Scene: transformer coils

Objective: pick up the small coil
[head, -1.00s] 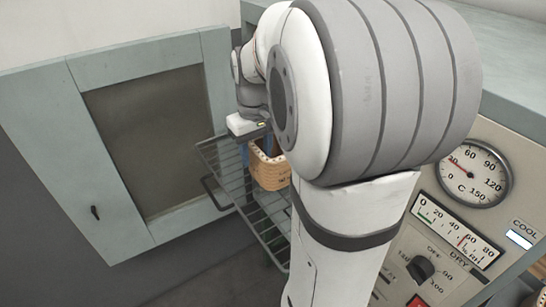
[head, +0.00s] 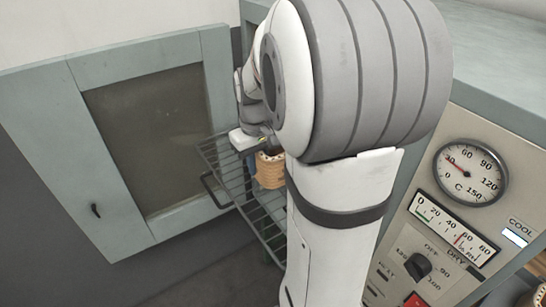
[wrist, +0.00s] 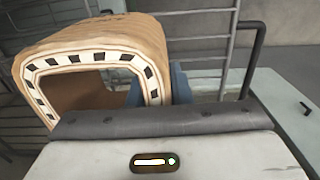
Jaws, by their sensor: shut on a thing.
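The small coil (head: 270,170) is a tan, wrapped ring with a squarish opening. In the head view it hangs at my gripper, over the wire rack, partly hidden by my arm. In the wrist view the coil (wrist: 120,42) shows large, with a pale end face marked by dark blocks around the opening. My gripper (wrist: 178,82) is shut on the coil's right wall; a blue finger shows beside and through the opening. In the head view my gripper (head: 256,152) is mostly hidden behind my arm.
A wire rack (head: 228,180) with a dark handle sticks out of the cabinet. The open oven door (head: 55,165) with a dark window stands at left. The control panel (head: 455,215) with dial, gauge and knob is at right. Another tan piece shows at the bottom right edge.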

